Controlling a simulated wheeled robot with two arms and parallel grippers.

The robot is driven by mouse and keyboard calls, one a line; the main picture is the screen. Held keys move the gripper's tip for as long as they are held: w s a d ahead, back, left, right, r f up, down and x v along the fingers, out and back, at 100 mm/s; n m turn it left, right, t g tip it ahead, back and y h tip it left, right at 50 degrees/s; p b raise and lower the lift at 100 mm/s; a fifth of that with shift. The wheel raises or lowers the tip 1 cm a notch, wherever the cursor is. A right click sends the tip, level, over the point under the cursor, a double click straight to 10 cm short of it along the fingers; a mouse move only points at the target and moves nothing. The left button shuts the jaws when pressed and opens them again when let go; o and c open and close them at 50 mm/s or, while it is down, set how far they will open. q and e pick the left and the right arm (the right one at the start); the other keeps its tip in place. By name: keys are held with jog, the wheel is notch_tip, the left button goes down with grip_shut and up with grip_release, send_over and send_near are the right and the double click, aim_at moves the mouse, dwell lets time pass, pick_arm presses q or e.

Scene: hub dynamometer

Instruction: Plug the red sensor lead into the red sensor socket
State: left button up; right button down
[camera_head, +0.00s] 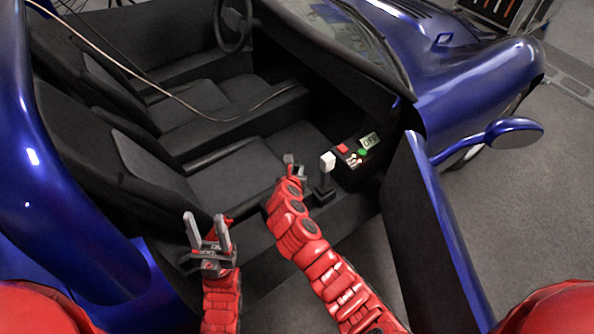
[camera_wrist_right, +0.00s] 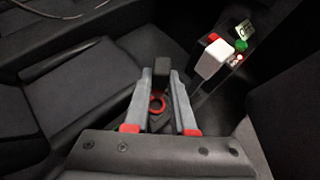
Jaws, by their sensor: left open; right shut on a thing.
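My right gripper (camera_head: 291,166) is over the passenger floor of the blue car, left of a white block on a black stand. In the right wrist view (camera_wrist_right: 161,80) its fingers are shut on a dark plug with a red ring (camera_wrist_right: 158,104), which looks like the red sensor lead. Its cable cannot be made out. A dark box (camera_head: 350,172) with an OFF display (camera_head: 370,141) stands to the right, apart from the gripper. Small red and pale fittings (camera_head: 354,160) on it may include the red socket; they are too small to tell. My left gripper (camera_head: 207,232) is open and empty, lower left.
The white block (camera_head: 328,162) stands between my right gripper and the box; it also shows in the right wrist view (camera_wrist_right: 213,59). The box carries a red part (camera_head: 343,148) and a green part (camera_head: 362,152). Seats (camera_head: 205,185) lie left; the open door (camera_head: 425,220) bounds the right.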

jog(key=shift+f+b, duration=2.5)
jog(key=shift+b, duration=0.05)
jog(key=shift+r, duration=0.1)
jog(key=shift+p, duration=0.65)
jog(key=shift+f, duration=0.25)
jog(key=shift+f, duration=0.5)
jog(key=shift+f, duration=0.2)
